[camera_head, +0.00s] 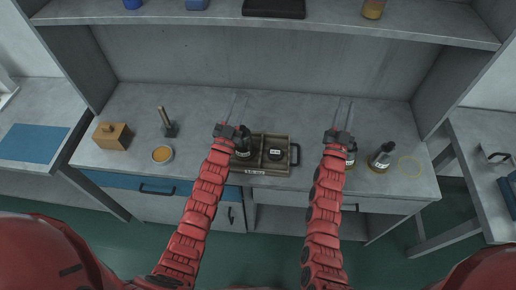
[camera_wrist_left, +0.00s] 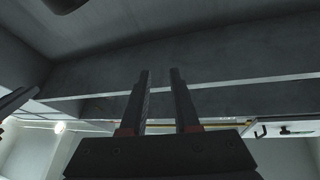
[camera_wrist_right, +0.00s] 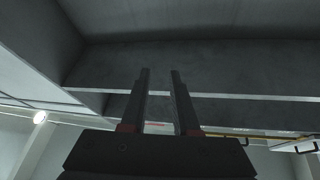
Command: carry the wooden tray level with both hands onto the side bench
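The wooden tray (camera_head: 266,168) sits on the grey workbench between my two arms. It has a dark handle (camera_head: 296,154) at its right end and holds a dark bottle (camera_head: 244,150) and a black-lidded jar (camera_head: 277,153). Its left end is partly hidden by my left gripper and arm. My left gripper (camera_head: 236,106) is open and empty above the bench, with its fingers past the tray's back left; its fingers show parted in the left wrist view (camera_wrist_left: 160,72). My right gripper (camera_head: 343,112) is open and empty, right of the tray; its parted fingers show in the right wrist view (camera_wrist_right: 160,72).
Side benches stand at left (camera_head: 70,108), with a blue mat (camera_head: 34,143), and at right (camera_head: 485,140). A wooden block (camera_head: 112,136), a tamper-like tool (camera_head: 168,124), a small bowl (camera_head: 162,154) and a dark bottle (camera_head: 381,157) stand on the workbench. A shelf (camera_head: 270,22) hangs above.

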